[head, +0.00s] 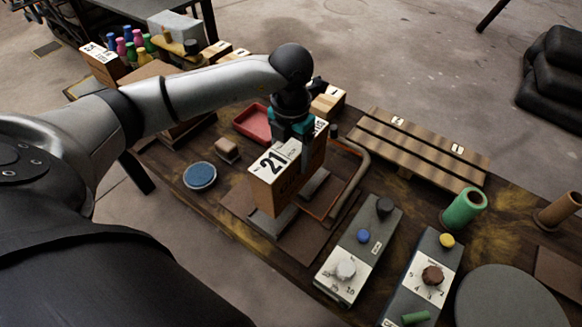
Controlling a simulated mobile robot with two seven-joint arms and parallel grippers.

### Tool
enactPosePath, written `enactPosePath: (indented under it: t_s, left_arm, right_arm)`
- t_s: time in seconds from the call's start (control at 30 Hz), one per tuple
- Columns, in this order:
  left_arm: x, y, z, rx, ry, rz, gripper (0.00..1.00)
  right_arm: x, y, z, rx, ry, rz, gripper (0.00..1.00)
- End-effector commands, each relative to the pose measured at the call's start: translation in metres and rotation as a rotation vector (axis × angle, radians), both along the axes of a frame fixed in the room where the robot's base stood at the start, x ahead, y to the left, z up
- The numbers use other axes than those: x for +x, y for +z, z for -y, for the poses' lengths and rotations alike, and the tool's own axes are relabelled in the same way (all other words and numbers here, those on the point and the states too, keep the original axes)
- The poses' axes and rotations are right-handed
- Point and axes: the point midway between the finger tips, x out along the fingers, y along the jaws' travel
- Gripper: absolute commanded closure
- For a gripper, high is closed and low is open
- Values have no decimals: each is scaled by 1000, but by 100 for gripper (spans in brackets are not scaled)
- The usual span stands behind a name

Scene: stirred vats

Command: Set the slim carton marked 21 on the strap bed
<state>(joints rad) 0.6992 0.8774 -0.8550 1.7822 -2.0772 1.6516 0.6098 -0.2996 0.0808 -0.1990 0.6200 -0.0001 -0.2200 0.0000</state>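The slim carton marked 21 (272,192) is a brown box with a white label on its top, near the middle of the head view. My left gripper (294,128), with teal fingers, comes down on the carton's far part and appears shut on it. The fingertips are partly hidden. The carton hangs over or stands on a brown plate with grey bars (281,222); I cannot tell whether it touches. A slatted wooden bed with dark lengthwise bands (418,148), likely the strap bed, lies to the right with small white labels on it. My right gripper is not in view.
A bent pipe frame (352,178) stands right of the carton. Two control boxes with knobs (345,270) (425,275) are in front. A green cylinder (464,209) stands near the slatted bed. A blue disc (200,176) and red tray (252,122) lie left and behind.

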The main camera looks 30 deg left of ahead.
Motion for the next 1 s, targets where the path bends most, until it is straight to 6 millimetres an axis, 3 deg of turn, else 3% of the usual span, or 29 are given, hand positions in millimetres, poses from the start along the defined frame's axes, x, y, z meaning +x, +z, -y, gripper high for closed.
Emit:
enactPosePath:
  t_s: [0.33,0.73,0.77,0.93,1.0]
  left_arm:
    - [0,-41,0,0,0,0,100]
    - [1,-45,0,0,0,3,100]
    - [0,-45,0,0,-1,-1,22]
    - [0,-45,0,0,-1,-1,3]
    - [0,-45,0,0,-1,-1,0]
  right_arm:
    - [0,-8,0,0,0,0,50]
    - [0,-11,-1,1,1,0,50]
    - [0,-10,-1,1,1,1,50]
    - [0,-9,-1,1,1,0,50]
    - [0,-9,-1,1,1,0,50]
